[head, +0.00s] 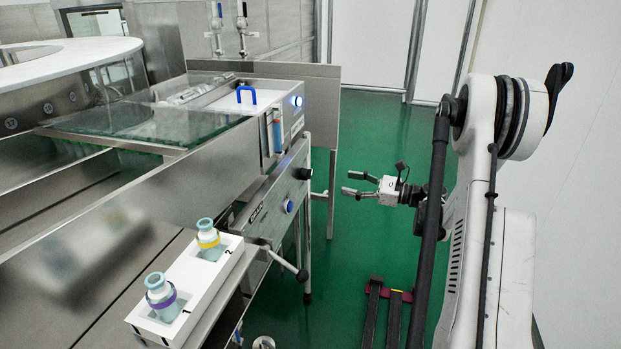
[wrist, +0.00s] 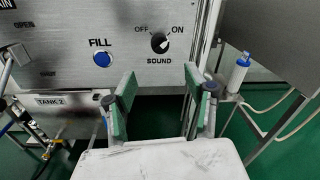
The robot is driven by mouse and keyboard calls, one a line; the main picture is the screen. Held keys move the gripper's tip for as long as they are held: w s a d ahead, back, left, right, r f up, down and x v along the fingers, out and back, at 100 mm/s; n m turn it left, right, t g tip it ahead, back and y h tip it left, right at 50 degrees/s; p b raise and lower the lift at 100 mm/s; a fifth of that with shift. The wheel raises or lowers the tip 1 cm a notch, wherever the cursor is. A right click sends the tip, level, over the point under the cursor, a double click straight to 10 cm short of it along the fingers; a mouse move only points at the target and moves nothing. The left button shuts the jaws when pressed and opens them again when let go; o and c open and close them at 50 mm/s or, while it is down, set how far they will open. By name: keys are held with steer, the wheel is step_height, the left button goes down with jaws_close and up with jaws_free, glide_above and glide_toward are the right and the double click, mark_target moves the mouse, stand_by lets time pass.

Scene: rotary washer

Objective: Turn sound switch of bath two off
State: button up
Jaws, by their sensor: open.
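The sound switch (wrist: 160,43) is a black round knob on a grey metal panel, with OFF printed at its upper left and ON at its upper right. Its pointer seems to lean toward ON. In the head view the knob (head: 303,173) sticks out of the lower front panel. My gripper (head: 351,183) is open and empty, to the right of the knob and apart from it, facing the panel. In the wrist view my gripper's green-padded fingers (wrist: 158,88) stand apart below the knob, which lies roughly in line with the gap between them.
A blue FILL button (wrist: 101,59) sits left of the knob, above a TANK-2 label (wrist: 63,101). A bottle with a blue cap (wrist: 237,73) stands at the right beside metal posts. A white rack (head: 196,290) holds two flasks. Green floor is clear around my gripper.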

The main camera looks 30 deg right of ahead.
mark_target(310, 174)
steer(key=b+x, duration=0.2)
steer(key=x, duration=1.1)
steer(key=shift+w+a, duration=0.2)
steer(key=shift+a, duration=0.05)
steer(key=c, duration=1.1)
